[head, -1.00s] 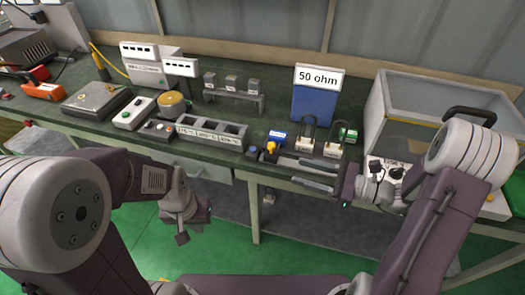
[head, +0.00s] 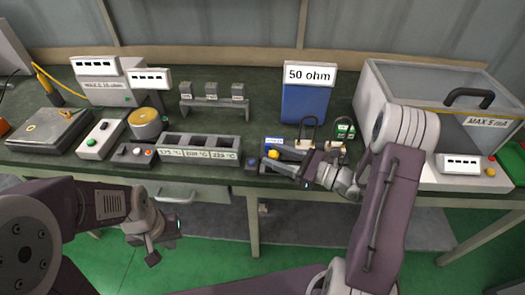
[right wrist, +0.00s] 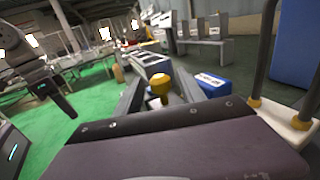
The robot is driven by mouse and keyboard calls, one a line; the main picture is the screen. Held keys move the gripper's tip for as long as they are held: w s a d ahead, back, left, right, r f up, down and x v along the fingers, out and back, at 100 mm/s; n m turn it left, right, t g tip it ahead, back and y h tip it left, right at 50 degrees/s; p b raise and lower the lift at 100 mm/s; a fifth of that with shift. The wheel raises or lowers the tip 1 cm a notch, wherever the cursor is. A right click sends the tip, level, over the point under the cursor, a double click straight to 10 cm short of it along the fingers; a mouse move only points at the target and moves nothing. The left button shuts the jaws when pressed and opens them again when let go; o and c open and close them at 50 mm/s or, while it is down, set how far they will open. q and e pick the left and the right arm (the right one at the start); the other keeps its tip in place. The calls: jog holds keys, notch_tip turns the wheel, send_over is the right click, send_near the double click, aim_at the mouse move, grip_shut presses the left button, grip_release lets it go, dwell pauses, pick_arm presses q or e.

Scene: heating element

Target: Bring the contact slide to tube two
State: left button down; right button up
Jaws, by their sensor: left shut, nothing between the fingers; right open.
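A yellow knob (head: 273,154), which looks like the contact slide's handle, stands by a blue block (head: 274,143) at the table's front edge. In the right wrist view the knob (right wrist: 160,86) shows between my open fingers, with no grip on it. My right gripper (head: 276,160) reaches in from the right, low at the table edge. My left gripper (head: 154,247) is shut and empty, hanging in front of the table. I cannot tell which part is tube two. The slide's base is partly hidden by my right gripper.
A block with three slots, labelled with temperatures (head: 200,156), stands left of the knob. A blue 50 ohm box (head: 303,103) and a grey tank (head: 450,135) are behind and right.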

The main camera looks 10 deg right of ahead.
jog(key=shift+x, duration=2)
grip_shut()
